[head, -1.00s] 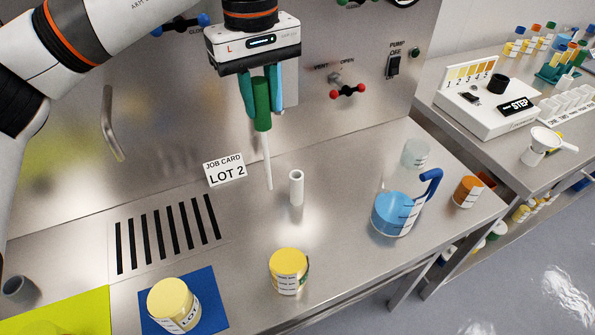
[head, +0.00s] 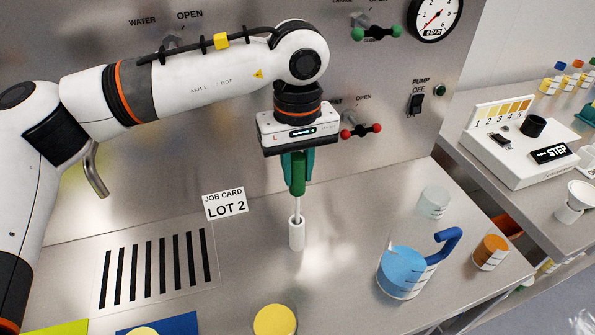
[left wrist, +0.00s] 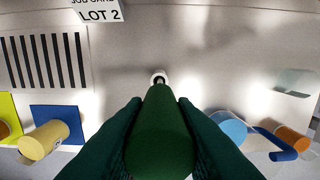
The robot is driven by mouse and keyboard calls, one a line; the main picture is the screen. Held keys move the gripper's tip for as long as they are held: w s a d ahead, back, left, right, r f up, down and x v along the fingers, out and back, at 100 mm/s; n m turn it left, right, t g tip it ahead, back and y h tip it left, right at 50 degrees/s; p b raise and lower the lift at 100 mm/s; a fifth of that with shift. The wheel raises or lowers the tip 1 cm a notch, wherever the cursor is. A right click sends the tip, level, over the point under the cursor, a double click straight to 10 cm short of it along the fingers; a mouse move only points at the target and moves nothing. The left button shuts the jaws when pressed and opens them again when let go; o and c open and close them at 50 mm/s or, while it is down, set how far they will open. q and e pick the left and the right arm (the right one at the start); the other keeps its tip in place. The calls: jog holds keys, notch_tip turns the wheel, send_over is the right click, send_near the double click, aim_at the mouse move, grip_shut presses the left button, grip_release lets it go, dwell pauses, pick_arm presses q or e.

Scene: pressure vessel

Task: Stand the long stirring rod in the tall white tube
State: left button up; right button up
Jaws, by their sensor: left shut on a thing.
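My left gripper (head: 297,170) is shut on the green handle (head: 298,174) of the stirring rod and points straight down. The rod's thin white shaft (head: 297,205) runs down from the handle to the mouth of the tall white tube (head: 296,235), and its lower end is hidden there. The tube stands upright on the steel bench. In the left wrist view the green handle (left wrist: 160,135) sits between the teal fingers, and the tube's white rim (left wrist: 160,77) shows just past the handle's far end. My right gripper is not in view.
A jug of blue liquid (head: 402,274) with a blue handle stands right of the tube, near a clear beaker (head: 433,203) and an orange beaker (head: 490,252). A yellow-topped jar (head: 275,321) is in front.

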pick_arm(q)
jog(key=shift+a+f, duration=0.1)
jog(key=shift+f, duration=0.9)
jog(key=o, duration=1)
jog(key=shift+r, duration=0.65)
notch_tip(320, 180, up, 11)
jog(key=shift+r+b, duration=0.1)
jog(key=shift+b, duration=0.7)
